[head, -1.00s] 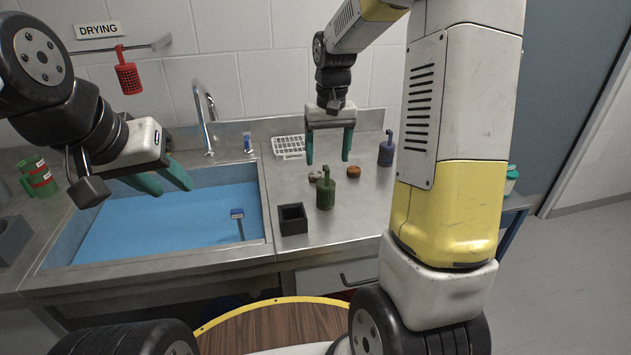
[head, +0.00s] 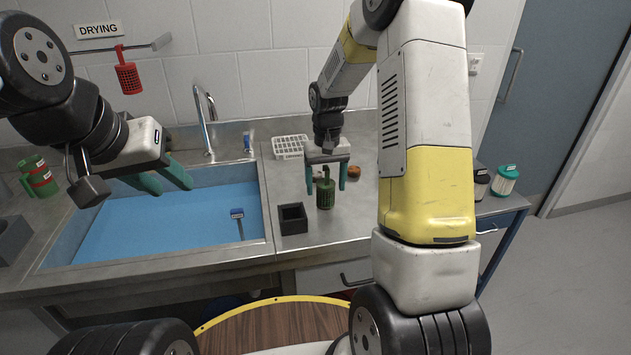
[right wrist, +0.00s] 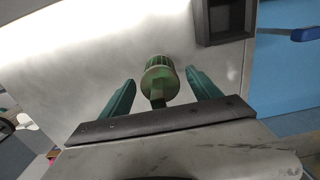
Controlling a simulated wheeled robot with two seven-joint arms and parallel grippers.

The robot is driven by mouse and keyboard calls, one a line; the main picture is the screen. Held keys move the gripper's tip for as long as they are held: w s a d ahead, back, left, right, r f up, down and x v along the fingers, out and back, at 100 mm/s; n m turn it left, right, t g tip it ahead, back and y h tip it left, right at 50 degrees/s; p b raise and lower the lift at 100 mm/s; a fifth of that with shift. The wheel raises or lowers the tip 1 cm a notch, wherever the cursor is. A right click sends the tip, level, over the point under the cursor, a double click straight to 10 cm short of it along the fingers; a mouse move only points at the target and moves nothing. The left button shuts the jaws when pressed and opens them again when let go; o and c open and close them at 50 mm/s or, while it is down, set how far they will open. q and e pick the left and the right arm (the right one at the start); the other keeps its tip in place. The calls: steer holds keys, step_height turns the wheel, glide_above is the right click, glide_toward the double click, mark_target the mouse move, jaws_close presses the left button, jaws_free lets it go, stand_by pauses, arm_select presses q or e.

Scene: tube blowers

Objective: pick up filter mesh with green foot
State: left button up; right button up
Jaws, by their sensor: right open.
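A green mesh filter (head: 325,193) with a slim upright handle stands on the steel counter, right of the sink. My right gripper (head: 326,187) is open above and around it, one teal finger on each side. In the right wrist view the green filter (right wrist: 160,75) lies between the open fingers, with gaps on both sides; the fingers do not clasp it. My left gripper (head: 173,186) is open and empty over the left part of the sink.
A dark square holder (head: 292,219) stands left of the green filter. A white rack (head: 290,146) and brown pieces (head: 354,171) lie behind. The blue-floored sink (head: 150,225) is to the left. A red mesh basket (head: 129,78) hangs under the DRYING sign. A white, green-capped canister (head: 504,181) stands on the right.

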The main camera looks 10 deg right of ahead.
steer(key=c, duration=1.4)
steer(key=shift+r, duration=0.1)
